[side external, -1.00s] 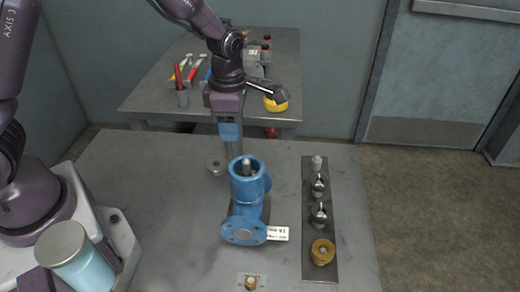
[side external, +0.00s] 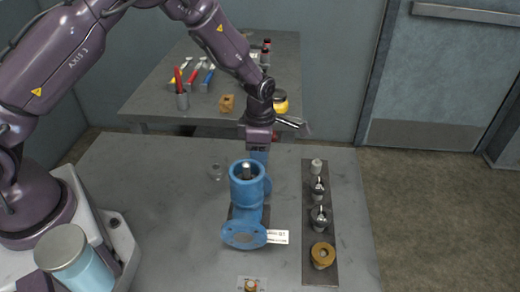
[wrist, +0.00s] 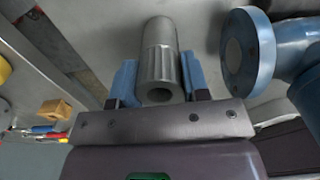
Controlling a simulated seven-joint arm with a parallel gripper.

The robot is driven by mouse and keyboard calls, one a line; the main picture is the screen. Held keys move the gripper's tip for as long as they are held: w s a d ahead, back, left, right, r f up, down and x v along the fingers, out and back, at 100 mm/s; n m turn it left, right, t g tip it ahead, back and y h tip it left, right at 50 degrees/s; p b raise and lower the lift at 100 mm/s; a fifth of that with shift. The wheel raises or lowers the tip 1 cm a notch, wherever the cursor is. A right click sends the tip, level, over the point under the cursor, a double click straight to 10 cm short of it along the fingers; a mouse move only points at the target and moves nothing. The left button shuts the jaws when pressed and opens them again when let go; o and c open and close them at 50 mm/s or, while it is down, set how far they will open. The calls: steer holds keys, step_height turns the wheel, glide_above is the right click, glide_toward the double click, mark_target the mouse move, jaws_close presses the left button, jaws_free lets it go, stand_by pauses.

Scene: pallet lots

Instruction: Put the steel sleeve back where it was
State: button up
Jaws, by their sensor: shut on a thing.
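The steel sleeve (wrist: 160,62) is a grey ribbed tube with an open bore, held between the two blue fingertips of my gripper (wrist: 158,80) in the wrist view. In the side view my gripper (side external: 259,157) is just behind the blue valve body (side external: 246,190), which hides the sleeve there. The valve body has an open top with a steel stem (side external: 246,171) inside. Its blue flange (wrist: 240,50) shows right of the sleeve in the wrist view, apart from it.
A dark strip (side external: 311,222) at the right carries a pale cylinder, two steel pieces and a brass ring (side external: 323,255). A white tag (side external: 278,237) lies by the valve, and a brass piece (side external: 250,285) in front. The back bench (side external: 150,100) holds tools. The table's left middle is clear.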

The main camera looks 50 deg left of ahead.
steer(key=shift+f, duration=0.15)
steer(key=o, duration=1)
